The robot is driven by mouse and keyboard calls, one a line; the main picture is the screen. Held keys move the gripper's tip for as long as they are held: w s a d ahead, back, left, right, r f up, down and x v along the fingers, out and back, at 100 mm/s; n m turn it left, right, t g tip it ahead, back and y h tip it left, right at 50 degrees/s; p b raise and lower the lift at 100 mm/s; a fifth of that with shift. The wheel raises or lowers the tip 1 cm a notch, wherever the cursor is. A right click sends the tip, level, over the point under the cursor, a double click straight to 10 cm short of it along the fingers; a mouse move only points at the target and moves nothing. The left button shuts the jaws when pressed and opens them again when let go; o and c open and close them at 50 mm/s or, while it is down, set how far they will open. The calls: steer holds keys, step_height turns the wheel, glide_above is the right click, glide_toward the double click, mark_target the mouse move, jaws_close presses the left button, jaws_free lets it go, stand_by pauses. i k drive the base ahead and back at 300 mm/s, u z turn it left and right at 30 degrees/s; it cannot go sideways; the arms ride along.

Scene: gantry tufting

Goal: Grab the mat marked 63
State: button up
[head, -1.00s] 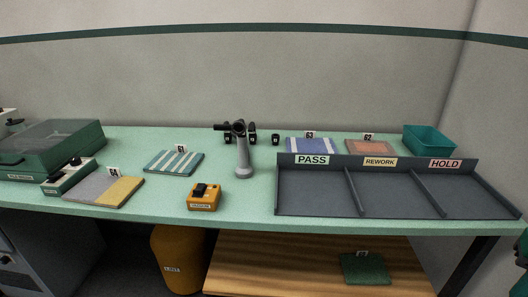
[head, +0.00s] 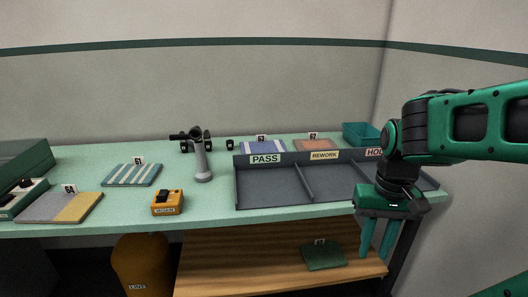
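The mat marked 63 (head: 262,147) is blue with pale stripes and lies at the back of the green table, behind the PASS section of the grey tray. Its front part is hidden by the tray's back wall, and its small number tag (head: 261,139) stands at its far edge. My gripper (head: 376,254) hangs at the right, in front of the tray's right end, with its two green fingers pointing down and spread apart. It is empty and well to the right of and nearer than the mat.
The three-section tray (head: 262,202) with PASS, REWORK and HOLD signs lies between the front edge and the mat. An orange mat (head: 318,145) and a teal bin (head: 361,134) stand to the mat's right. A grey stand (head: 202,163) is to its left. A dark green mat (head: 324,257) lies on the lower shelf.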

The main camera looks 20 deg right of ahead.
mark_target(262, 145)
steer(key=u, duration=0.1)
steer(key=i, duration=1)
steer(key=z, duration=0.1)
